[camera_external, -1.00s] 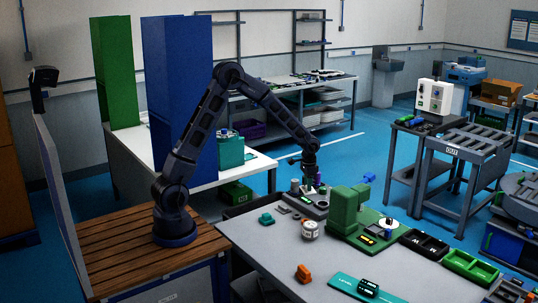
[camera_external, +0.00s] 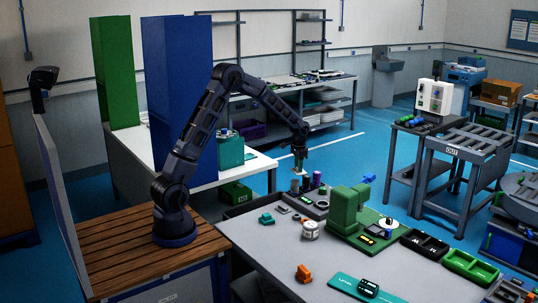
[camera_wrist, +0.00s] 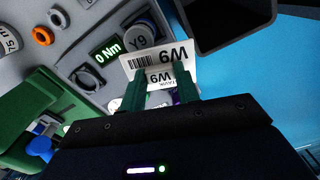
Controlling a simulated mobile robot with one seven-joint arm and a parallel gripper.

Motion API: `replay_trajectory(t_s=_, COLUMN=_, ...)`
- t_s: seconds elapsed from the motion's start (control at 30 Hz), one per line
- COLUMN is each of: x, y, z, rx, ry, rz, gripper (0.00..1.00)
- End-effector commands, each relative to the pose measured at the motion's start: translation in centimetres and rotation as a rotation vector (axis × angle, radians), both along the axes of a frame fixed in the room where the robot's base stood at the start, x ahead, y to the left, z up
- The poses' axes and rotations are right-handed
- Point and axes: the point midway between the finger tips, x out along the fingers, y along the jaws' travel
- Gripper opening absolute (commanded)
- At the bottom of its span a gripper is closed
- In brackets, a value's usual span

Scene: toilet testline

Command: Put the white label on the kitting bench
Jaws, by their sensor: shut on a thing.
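The white label (camera_wrist: 146,61), with a black barcode and characters, lies between the two green fingertips of my gripper (camera_wrist: 159,82) in the wrist view. The fingers are shut on it. A second printed white piece shows just below it between the fingers, and I cannot tell if it is part of the same label. In the external view the label (camera_external: 300,172) is a small white patch under my gripper (camera_external: 299,165), held above the back edge of the grey bench (camera_external: 265,245). I cannot tell which table is the kitting bench.
Black (camera_external: 424,243) and green (camera_external: 469,266) trays lie right.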

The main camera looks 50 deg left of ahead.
Motion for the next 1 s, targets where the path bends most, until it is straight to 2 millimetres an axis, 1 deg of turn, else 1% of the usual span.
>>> replay_trajectory(t_s=0.17, x=0.0, y=0.0, z=0.1, rx=0.0, ry=0.0, rz=0.0, gripper=0.1)
replay_trajectory(t_s=0.27, x=0.1, y=0.0, z=0.9, rx=0.0, ry=-0.002, rz=0.0, gripper=0.1)
replay_trajectory(t_s=0.43, x=0.0, y=0.0, z=4.4, rx=0.0, ry=-0.003, rz=0.0, gripper=0.1)
replay_trajectory(t_s=0.6, x=0.0, y=0.0, z=8.4, rx=0.0, ry=-0.004, rz=0.001, gripper=0.1)
replay_trajectory(t_s=0.73, x=0.0, y=0.0, z=10.7, rx=0.0, ry=-0.003, rz=0.001, gripper=0.1)
replay_trajectory(t_s=0.97, x=1.3, y=-4.6, z=10.6, rx=0.001, ry=0.0, rz=-0.089, gripper=0.1)
replay_trajectory(t_s=1.0, x=1.6, y=-5.6, z=10.6, rx=0.001, ry=0.0, rz=-0.108, gripper=0.1)
